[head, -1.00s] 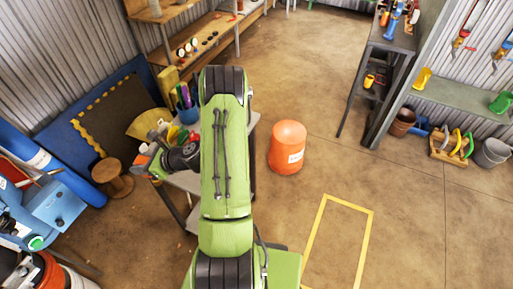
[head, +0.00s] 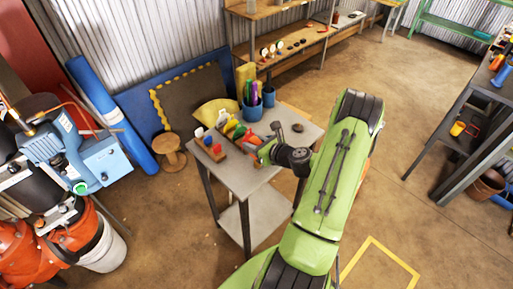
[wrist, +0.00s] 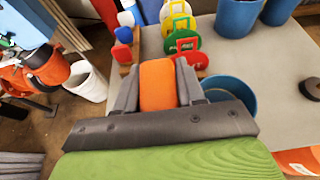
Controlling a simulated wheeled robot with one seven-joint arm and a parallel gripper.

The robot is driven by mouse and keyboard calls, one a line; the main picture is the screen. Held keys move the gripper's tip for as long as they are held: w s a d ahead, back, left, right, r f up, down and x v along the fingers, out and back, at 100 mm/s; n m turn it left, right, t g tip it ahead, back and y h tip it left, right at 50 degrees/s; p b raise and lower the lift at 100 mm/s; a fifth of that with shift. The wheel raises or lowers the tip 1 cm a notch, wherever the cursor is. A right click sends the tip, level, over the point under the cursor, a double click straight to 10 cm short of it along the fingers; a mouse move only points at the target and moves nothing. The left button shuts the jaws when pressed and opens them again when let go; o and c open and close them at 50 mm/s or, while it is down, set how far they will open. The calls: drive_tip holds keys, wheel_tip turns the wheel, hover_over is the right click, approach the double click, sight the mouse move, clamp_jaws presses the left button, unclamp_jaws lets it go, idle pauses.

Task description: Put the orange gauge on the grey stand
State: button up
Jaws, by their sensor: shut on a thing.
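My gripper (wrist: 158,88) is shut on the orange gauge (wrist: 158,83), whose smooth orange face shows between the two grey fingers in the wrist view. In the head view my gripper (head: 264,153) is over the grey-topped table (head: 246,178), near its middle; the gauge is hardly distinguishable there. The wrist view shows the table top (wrist: 270,75) ahead and to the right of the gripper. I cannot tell which grey surface is the stand, or whether the gauge touches anything below.
Coloured tags in wooden racks (head: 213,152) stand on the table's left side. Blue cups (head: 252,108) stand at its back, and a dark disc (head: 297,128) lies at right. A blue round container (wrist: 232,92) is close right of the fingers. The table's front is bare.

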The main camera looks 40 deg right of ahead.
drive_tip(key=shift+f, duration=0.5)
drive_tip(key=o, duration=1)
drive_tip(key=shift+o, duration=0.2)
